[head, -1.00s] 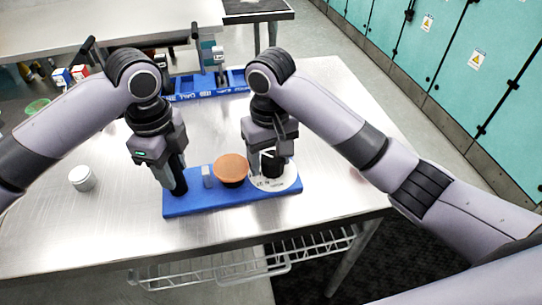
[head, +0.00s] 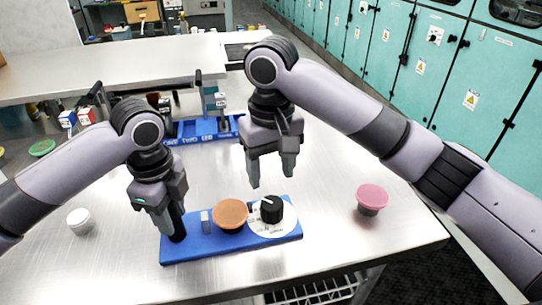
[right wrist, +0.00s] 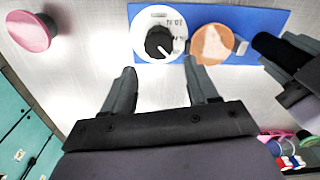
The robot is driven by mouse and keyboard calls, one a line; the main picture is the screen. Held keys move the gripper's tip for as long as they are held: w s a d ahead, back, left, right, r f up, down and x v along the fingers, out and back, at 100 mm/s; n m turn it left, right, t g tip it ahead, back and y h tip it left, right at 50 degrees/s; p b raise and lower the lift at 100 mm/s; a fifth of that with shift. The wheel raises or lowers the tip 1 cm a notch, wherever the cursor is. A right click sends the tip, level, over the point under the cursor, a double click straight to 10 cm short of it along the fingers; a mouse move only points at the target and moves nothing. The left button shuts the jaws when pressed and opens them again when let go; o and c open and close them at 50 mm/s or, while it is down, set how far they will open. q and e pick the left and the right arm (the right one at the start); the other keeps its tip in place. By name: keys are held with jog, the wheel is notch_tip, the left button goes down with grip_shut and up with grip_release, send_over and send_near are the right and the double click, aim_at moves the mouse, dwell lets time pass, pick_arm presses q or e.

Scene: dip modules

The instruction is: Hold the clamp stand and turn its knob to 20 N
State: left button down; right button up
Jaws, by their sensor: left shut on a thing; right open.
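The clamp stand has a blue base (head: 205,249) lying flat on the table, with a black upright grip (head: 178,225) at its left end. My left gripper (head: 168,214) is shut on this grip. At the base's right end a black knob (head: 271,209) sits on a white dial (head: 287,221). The knob's white pointer line aims up and left in the head view. In the right wrist view the knob (right wrist: 160,42) shows too, but the dial marks are too small to read surely. My right gripper (head: 271,180) is open and empty above and behind the knob, apart from it.
An orange round disc (head: 230,214) and a small grey block (head: 205,222) sit on the base between grip and dial. A pink round-topped thing (head: 371,197) stands to the right, a white jar (head: 80,221) to the left.

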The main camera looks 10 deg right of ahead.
jog(key=shift+r, duration=1.35)
pick_arm(q)
jog(key=c, duration=0.6)
grip_release()
jog(key=shift+r, duration=3.75)
jog(key=shift+r, duration=4.5)
